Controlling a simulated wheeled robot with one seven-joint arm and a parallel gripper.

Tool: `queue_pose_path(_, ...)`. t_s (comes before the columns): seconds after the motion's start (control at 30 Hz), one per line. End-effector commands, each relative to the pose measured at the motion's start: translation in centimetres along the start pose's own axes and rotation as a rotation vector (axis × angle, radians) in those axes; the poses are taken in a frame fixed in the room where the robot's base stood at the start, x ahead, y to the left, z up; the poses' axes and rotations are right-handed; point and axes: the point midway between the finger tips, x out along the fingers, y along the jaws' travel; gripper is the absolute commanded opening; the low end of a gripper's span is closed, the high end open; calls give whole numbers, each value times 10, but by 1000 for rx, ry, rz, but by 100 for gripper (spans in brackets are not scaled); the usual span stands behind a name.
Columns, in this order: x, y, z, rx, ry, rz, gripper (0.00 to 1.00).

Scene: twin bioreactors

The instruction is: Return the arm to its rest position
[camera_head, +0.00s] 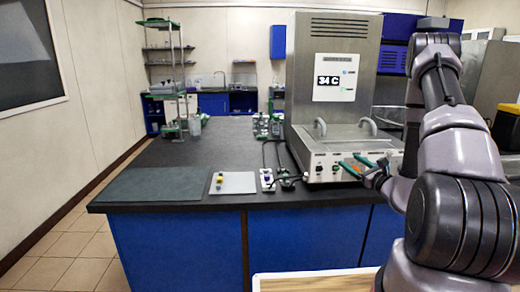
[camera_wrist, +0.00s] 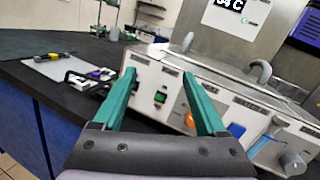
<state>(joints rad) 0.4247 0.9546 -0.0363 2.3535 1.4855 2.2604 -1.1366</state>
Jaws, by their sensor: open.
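My gripper (camera_head: 357,169) is at the right in the head view, at the end of my raised, folded arm, in front of the metal device's control panel. In the wrist view my gripper (camera_wrist: 165,98) shows two green fingers spread apart, with nothing between them. The panel (camera_wrist: 220,105) with its green, orange and blue controls lies just beyond the fingertips. I cannot tell the exact gap between fingertips and panel.
The metal device (camera_head: 318,80) reading "34 C" stands on the dark bench (camera_head: 225,140). A grey plate (camera_head: 233,183) with small yellow items, a dark mat (camera_head: 155,184) and a small switch block (camera_head: 267,179) lie near the front edge. A wooden surface (camera_head: 312,282) is at the bottom. Floor is free at left.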

Motion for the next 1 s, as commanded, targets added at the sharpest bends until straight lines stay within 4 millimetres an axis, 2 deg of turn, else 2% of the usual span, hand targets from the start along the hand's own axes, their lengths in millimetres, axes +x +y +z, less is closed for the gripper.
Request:
queue_pose_path(0.03, 13, 15, 36, -23, -49, 98, 74)
queue_pose_path(0.1, 22, 41, 76, -49, -98, 244, 74)
queue_pose_path(0.17, 24, 64, 108, -78, -131, 368, 74)
queue_pose_path(0.2, 23, 80, 129, -102, -148, 450, 74)
queue_pose_path(0.3, 13, 118, 173, -180, -177, 647, 74)
queue_pose_path(0.4, -6, 152, 208, -281, -184, 835, 74)
queue_pose_path(0.5, -32, 180, 234, -404, -171, 1005, 74)
queue_pose_path(0.6, -60, 200, 252, -550, -139, 1155, 74)
queue_pose_path(0.7, -88, 212, 264, -717, -92, 1276, 74)
queue_pose_path(0.87, -128, 212, 276, -1022, 11, 1404, 74)
queue_pose_path(1.0, -155, 197, 286, -1320, 120, 1434, 74)
